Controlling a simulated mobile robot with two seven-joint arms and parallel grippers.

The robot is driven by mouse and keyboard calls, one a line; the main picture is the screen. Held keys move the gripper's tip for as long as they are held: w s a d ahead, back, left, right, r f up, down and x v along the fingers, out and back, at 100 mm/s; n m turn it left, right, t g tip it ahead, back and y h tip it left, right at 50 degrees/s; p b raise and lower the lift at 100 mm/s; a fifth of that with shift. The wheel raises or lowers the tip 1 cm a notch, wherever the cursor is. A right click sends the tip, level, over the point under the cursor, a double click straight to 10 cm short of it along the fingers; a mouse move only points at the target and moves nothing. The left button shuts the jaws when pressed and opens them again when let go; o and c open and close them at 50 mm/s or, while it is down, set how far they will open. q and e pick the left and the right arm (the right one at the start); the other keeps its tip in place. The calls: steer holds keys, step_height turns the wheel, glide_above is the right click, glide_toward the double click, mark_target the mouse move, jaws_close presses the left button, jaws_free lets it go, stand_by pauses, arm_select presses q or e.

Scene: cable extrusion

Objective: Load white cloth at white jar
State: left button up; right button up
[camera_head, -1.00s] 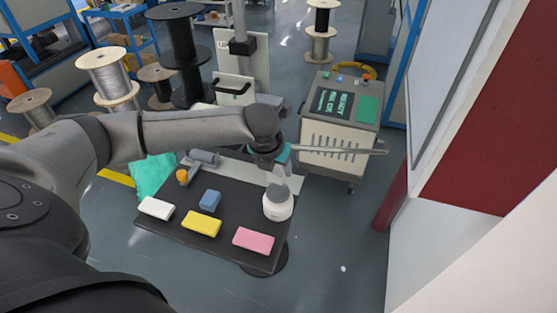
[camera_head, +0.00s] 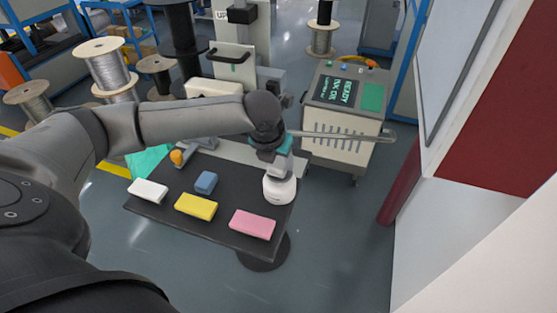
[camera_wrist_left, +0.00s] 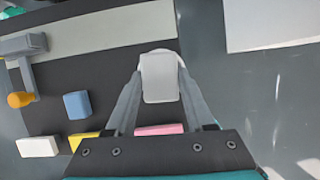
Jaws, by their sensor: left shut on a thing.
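My left gripper (camera_head: 276,165) points down and is shut on a small pale block, which I take for the white cloth (camera_wrist_left: 160,80). In the left wrist view the cloth sits between the two fingers (camera_wrist_left: 160,97). The white jar (camera_head: 280,190), with a grey top, stands at the right end of the dark table, directly below the gripper. The cloth is at or just above the jar's top; I cannot tell whether they touch. The cloth mostly hides the jar in the wrist view. My right gripper is not in view.
On the dark table (camera_head: 160,213) lie a white block (camera_head: 148,191), a blue block (camera_head: 206,182), a yellow block (camera_head: 196,207) and a pink block (camera_head: 253,224). An orange knob (camera_head: 177,158) is at the back left. A control cabinet (camera_head: 342,148) stands behind right.

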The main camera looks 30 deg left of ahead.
mark_target(279, 162)
arm_select(q)
steer(key=shift+f, duration=0.45)
stand_by(1.0)
steer(key=shift+s+f+p, duration=0.15)
steer(key=shift+p, duration=0.35)
stand_by(2.2)
step_height(279, 162, up, 7)
steer(key=p, duration=0.9)
stand_by(0.8)
